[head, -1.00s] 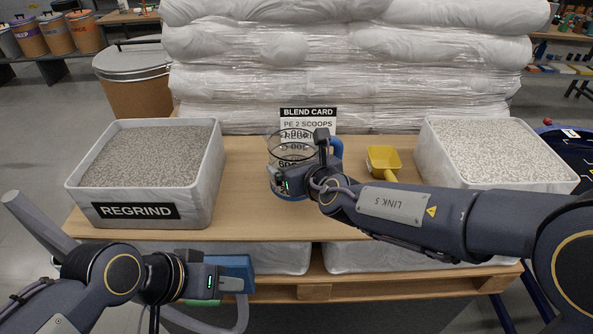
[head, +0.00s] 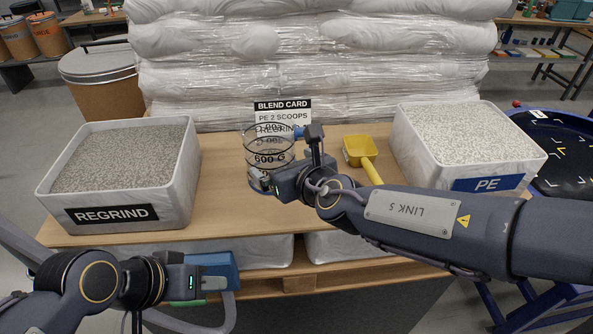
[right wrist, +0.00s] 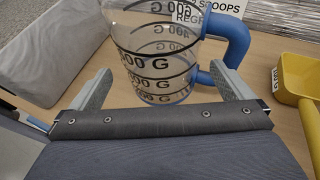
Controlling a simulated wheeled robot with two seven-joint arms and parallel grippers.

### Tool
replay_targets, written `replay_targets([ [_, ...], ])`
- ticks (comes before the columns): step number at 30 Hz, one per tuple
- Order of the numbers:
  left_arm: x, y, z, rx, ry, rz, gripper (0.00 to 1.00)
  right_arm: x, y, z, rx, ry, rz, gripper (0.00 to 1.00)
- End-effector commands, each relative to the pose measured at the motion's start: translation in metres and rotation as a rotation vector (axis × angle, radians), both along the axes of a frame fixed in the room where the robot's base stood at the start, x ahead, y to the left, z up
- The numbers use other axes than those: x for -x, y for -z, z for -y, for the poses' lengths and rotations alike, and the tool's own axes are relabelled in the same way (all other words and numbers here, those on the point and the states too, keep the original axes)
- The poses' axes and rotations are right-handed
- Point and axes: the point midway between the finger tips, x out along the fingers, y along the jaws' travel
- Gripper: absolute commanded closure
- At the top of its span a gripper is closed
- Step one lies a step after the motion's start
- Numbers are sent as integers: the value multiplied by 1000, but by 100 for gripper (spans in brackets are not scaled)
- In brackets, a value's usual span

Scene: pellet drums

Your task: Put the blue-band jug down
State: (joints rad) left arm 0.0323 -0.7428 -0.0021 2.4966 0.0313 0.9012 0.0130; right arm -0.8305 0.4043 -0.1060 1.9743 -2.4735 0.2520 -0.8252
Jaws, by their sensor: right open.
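The clear jug (head: 268,160) with black gram markings and a blue band at its base stands upright on the wooden table, before the blend card. In the right wrist view the jug (right wrist: 150,70) has its blue handle (right wrist: 232,35) to the right. My right gripper (head: 264,182) is open, close in front of the jug; in the wrist view its fingers (right wrist: 163,74) are spread wide, apart from the jug. My left gripper (head: 222,270) is low at the table's front edge, beside a blue part; its jaws do not show clearly.
The REGRIND bin (head: 75,200) stands left and the PE bin (head: 425,165) right, both full of pellets. A yellow scoop (head: 358,151) lies right of the jug. The blend card (head: 283,108) and wrapped sacks (head: 310,75) are behind. Table left of the jug is clear.

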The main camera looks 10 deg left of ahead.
Motion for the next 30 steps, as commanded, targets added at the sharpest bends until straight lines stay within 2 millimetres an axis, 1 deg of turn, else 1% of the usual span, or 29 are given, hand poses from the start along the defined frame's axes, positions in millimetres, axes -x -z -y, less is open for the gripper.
replay_targets([
  [1, 0, -3, 0, 0, 0, 0, 64, 9, -8, 7, -3, 0, 2, 0],
  [3, 0, -4, 0, 0, 0, 0, 64, 19, -12, 15, -2, -1, 1, 0],
  [9, 0, -10, 0, 0, 0, 0, 64, 38, -21, 30, 0, 0, 0, 0],
  [13, 0, -11, 0, 0, 0, 0, 64, 42, -22, 34, 1, 0, -1, 0],
  [19, 0, -10, 0, 0, 0, 0, 64, 42, -22, 34, 0, 3, -1, 0],
  [20, 0, -10, 0, 0, 0, 0, 64, 41, -23, 36, -6, 10, -5, 0],
  [22, 0, -11, 0, 0, 0, 0, 64, 37, -25, 48, -51, 62, -33, 0],
  [23, 0, -11, 0, 0, 0, 0, 64, 33, -27, 57, -89, 105, -58, 0],
  [26, 0, -10, 0, 0, 0, 0, 64, 19, -33, 111, -301, 344, -188, 0],
  [27, 0, -10, 0, 0, 0, 0, 64, 15, -33, 141, -421, 475, -256, 0],
  [28, 0, -10, 0, 0, 0, 0, 64, 14, -32, 166, -520, 584, -311, 0],
  [29, 0, -10, 0, 0, 0, 0, 64, 15, -30, 192, -628, 698, -368, 0],
  [30, 0, -10, 0, 0, 0, 0, 64, 20, -24, 225, -774, 851, -444, 0],
])
